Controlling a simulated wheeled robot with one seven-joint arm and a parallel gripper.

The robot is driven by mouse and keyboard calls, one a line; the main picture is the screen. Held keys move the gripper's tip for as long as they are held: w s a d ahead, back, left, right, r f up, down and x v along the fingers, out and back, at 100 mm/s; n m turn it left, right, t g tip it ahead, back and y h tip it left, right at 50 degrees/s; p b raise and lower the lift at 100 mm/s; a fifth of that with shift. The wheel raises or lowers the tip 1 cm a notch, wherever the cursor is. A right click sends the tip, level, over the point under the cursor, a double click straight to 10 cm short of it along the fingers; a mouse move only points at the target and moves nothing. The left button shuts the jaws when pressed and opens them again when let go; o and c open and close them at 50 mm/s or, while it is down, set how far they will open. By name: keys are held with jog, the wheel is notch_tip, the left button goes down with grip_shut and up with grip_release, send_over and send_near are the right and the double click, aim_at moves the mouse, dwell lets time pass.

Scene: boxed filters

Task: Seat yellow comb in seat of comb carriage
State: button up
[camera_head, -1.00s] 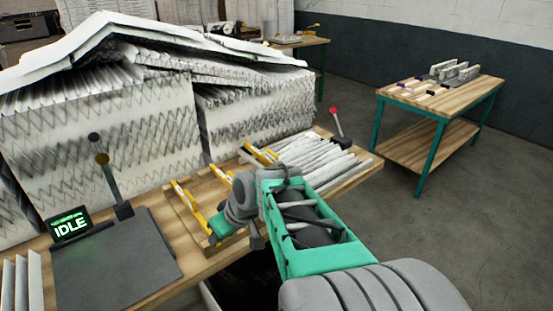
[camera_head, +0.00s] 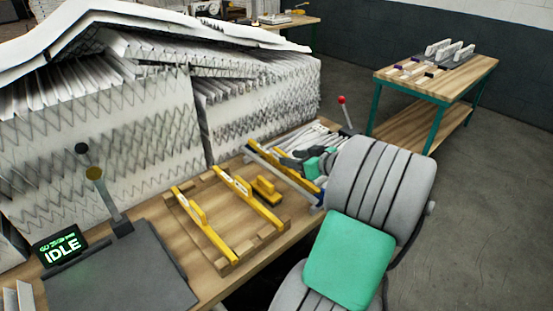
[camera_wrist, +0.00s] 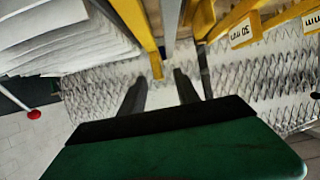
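Two long yellow combs lie side by side across a wooden frame on the bench in the head view, a nearer one (camera_head: 207,228) and a farther one (camera_head: 250,200). A short yellow piece (camera_head: 265,190) sits beside the farther comb. Beyond it, a yellow bar (camera_head: 283,170) runs along a grey rail; I cannot tell whether this is the comb carriage, and its seat is not clear. My gripper (camera_head: 309,162) is over the far end of this bar, partly hidden by my arm. In the wrist view my fingers (camera_wrist: 158,90) are apart, with a yellow bar end (camera_wrist: 156,68) ahead between them.
Pleated white filter packs (camera_head: 110,140) stand tall behind the bench. A dark plate (camera_head: 115,270) with a lever and a screen reading IDLE (camera_head: 61,247) is at front left. A red-knobbed lever (camera_head: 342,101) stands beyond my gripper. A second table (camera_head: 440,80) is at the right.

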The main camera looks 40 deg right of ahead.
aim_at(281, 155)
jog(key=x, duration=0.2)
jog(key=p+x, duration=0.1)
jog(key=x, duration=0.1)
jog(key=p+x, duration=0.1)
jog(key=x, duration=0.1)
jog(key=shift+w+d+f, duration=0.1)
jog(key=shift+d, duration=0.2)
grip_shut()
dwell(1.0)
